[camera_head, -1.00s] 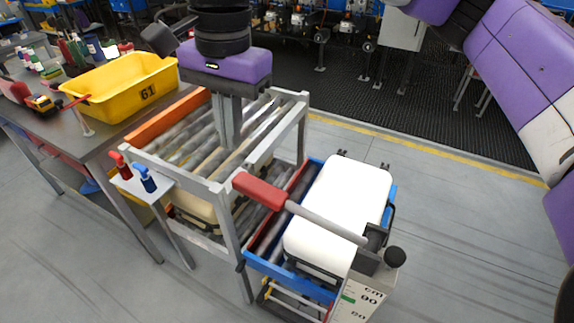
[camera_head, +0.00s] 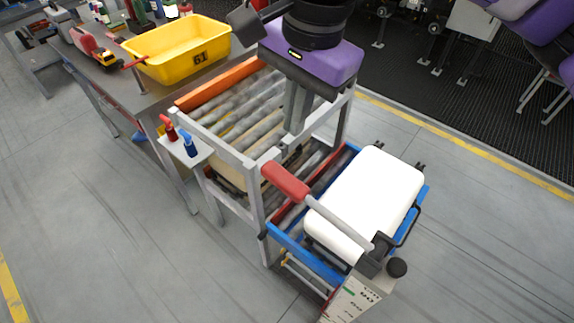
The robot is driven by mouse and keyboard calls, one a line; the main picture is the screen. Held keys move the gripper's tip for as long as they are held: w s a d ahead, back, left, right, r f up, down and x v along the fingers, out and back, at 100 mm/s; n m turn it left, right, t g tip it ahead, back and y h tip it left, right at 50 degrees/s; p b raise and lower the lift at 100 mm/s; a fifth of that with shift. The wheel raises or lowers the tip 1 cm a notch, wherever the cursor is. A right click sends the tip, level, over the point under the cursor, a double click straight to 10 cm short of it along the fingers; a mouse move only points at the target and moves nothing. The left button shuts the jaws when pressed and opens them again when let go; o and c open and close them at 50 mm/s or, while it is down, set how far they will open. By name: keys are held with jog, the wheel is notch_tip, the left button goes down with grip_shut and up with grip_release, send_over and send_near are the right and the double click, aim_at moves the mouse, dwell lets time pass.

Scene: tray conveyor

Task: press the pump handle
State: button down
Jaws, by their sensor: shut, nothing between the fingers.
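The pump handle is a grey lever with a red grip (camera_head: 285,181), raised and slanting up to the left from a grey pivot block (camera_head: 378,260) at the front of the blue lift frame. My gripper (camera_head: 289,142) points down with its grey fingers together and empty. In the picture its fingertips are just above the red grip, over the roller conveyor. A gap shows between the fingertips and the grip, but the exact depth between them is unclear.
A white case (camera_head: 366,197) lies on the blue lift frame (camera_head: 291,252). The roller conveyor (camera_head: 222,120) stands behind. A small stand holds a red lever (camera_head: 168,128) and a blue lever (camera_head: 190,146). A yellow bin (camera_head: 176,52) is on the table. Floor at left is clear.

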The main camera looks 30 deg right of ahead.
aim_at(282, 177)
jog(key=f+p, duration=0.1)
jog(key=f, duration=0.3)
jog(key=w+f+p, duration=0.1)
jog(key=f, duration=0.4)
jog(key=f+p, duration=0.1)
jog(key=f, duration=0.3)
jog(key=shift+w+a+f+p, duration=0.25)
jog(key=shift+w+a+p, duration=0.1)
jog(key=shift+w+p, duration=0.05)
